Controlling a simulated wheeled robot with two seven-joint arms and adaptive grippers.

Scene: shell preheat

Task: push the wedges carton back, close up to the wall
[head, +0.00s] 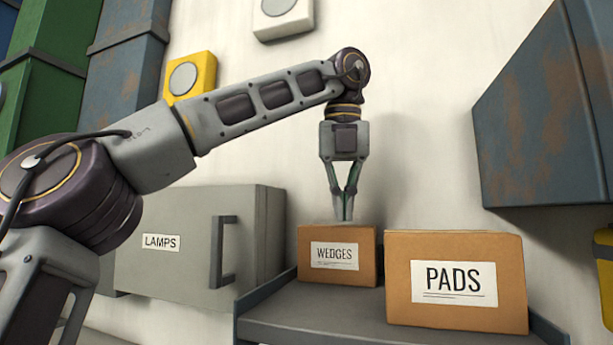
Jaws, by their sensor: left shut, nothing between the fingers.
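The wedges carton (316,273), a small brown box with a white WEDGES label, stands upright on the grey shelf (300,315) to the left of the pads carton. My left gripper (344,217) points down with its fingers shut and empty. Its fingertips are at the carton's top rear edge in the picture. I cannot tell whether they touch the carton or are behind it. The gap between the carton and the wall (410,160) is hidden behind the carton. My right gripper is not in view.
The larger pads carton (455,310) stands close on the right, nearer the front. A grey LAMPS cabinet (170,270) with a handle is left of the shelf. A rusty blue-grey box (545,120) juts out at the upper right. The shelf has a raised left edge.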

